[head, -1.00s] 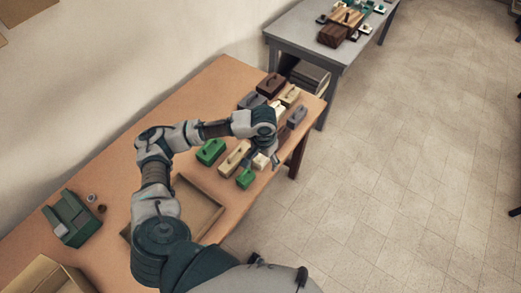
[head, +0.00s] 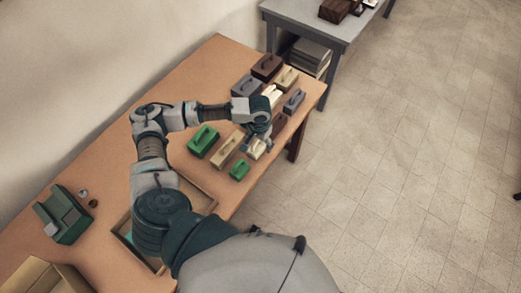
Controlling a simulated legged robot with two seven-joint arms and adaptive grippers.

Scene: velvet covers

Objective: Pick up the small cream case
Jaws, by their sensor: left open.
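The small cream case (head: 256,150) stands on the wooden table near its right edge, partly covered by my left gripper. My left gripper (head: 260,139) points down, open, right at the case's far side; I cannot tell whether the fingers touch it or straddle its handle. A larger cream case (head: 227,150) stands just left of it, and a small green case (head: 239,170) in front. My right gripper is not in view.
Close by stand a large green case (head: 203,140), grey cases (head: 294,101), a dark brown case (head: 266,67) and another cream case (head: 286,78). A shallow tray (head: 203,199) lies partly behind my arm. The table's left middle is clear.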

